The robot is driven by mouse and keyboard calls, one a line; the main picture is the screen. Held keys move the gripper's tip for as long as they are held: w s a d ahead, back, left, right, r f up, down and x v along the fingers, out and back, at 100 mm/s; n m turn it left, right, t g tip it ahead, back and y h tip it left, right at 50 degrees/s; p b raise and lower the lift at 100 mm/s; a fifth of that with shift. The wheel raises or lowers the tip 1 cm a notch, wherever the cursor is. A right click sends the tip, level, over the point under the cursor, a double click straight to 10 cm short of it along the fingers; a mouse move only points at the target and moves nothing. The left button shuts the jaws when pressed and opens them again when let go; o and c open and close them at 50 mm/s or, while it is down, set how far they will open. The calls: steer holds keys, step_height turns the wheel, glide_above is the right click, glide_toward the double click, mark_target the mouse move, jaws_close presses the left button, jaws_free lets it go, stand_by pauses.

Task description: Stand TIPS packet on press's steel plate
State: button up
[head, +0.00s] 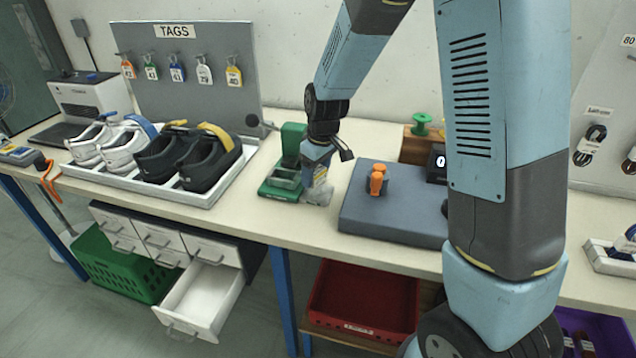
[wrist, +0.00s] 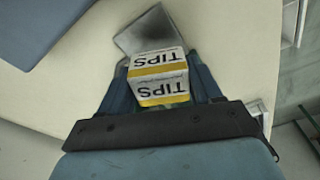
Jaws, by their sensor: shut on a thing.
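The TIPS packet (wrist: 160,78) is white with a yellow band and black lettering. In the wrist view it sits between the two fingers of my gripper (wrist: 162,85), which is shut on it. A grey metal plate (wrist: 133,38) shows just beyond the packet; whether the packet touches it I cannot tell. In the head view my gripper (head: 317,178) points down just right of the green press (head: 292,140) on the bench. My gripper hides part of the press's right side, and the packet is hard to make out there.
A white tray (head: 208,193) with shoes lies to the left. A white drawer (head: 203,295) hangs open below the bench. The front bench strip is clear.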

mark_target(318, 182)
steer(key=shift+w+d+f, duration=0.15)
steer(key=shift+w+f, duration=0.05)
steer(key=shift+f, duration=0.15)
steer(key=f, duration=0.3)
steer(key=shift+w+d+f, duration=0.1)
steer(key=shift+w+f, duration=0.1)
steer(key=shift+f, duration=0.05)
steer(key=o, duration=1.1)
steer(key=shift+f, duration=0.1)
